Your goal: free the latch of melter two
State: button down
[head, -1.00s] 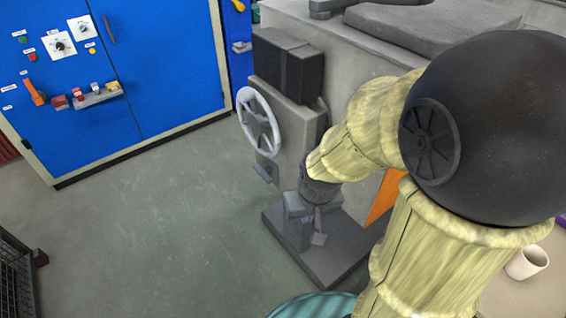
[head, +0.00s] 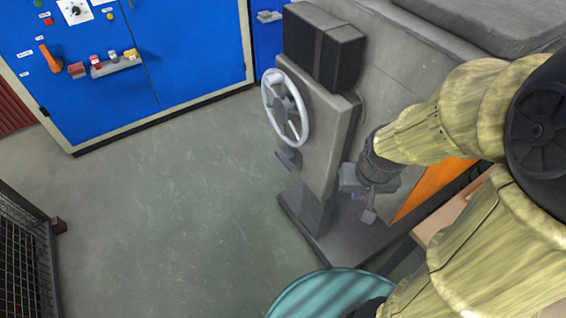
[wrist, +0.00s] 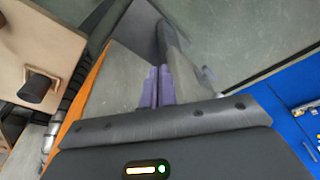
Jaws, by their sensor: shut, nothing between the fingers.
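A grey machine with a pale handwheel (head: 285,107) on its pedestal (head: 327,130) stands in the middle of the head view. A small grey tab (head: 288,158) sticks out below the wheel; I cannot tell if it is the latch. No label marks this machine as melter two. My gripper (head: 358,196) is right of the pedestal in the picture, over the dark base plate (head: 345,245). In the wrist view its purple fingers (wrist: 158,87) are together, with nothing between them. I cannot tell whether they touch the machine.
An orange panel (head: 432,188) lies close to my gripper on the right. A blue cabinet (head: 190,50) with switches stands at the back left. A teal round-topped drum (head: 325,295) is at the front, and a wire cage (head: 25,250) at the left. The floor between is clear.

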jog(key=w+f+m+g+b, duration=0.1)
jog(key=w+f+m+b, duration=0.15)
jog(key=f+b, duration=1.15)
jog(key=w+a+f+m+g+h, duration=0.2)
jog(key=w+a+f+m+h, duration=0.25)
jog(key=w+f, duration=0.55)
jog(key=w+a+r+m+t+h, duration=0.2)
jog(key=w+a+t+h, duration=0.2)
jog(key=a, duration=0.6)
jog(key=w+a+r+m+t+h, duration=0.2)
jog(key=w+a+r+t+h, duration=0.1)
jog(key=a, duration=0.8)
jog(key=shift+w+a+r+t+h, duration=0.2)
jog(key=shift+w+t+h, duration=0.35)
jog(key=shift+w+t, duration=0.45)
jog(key=shift+w+d, duration=0.1)
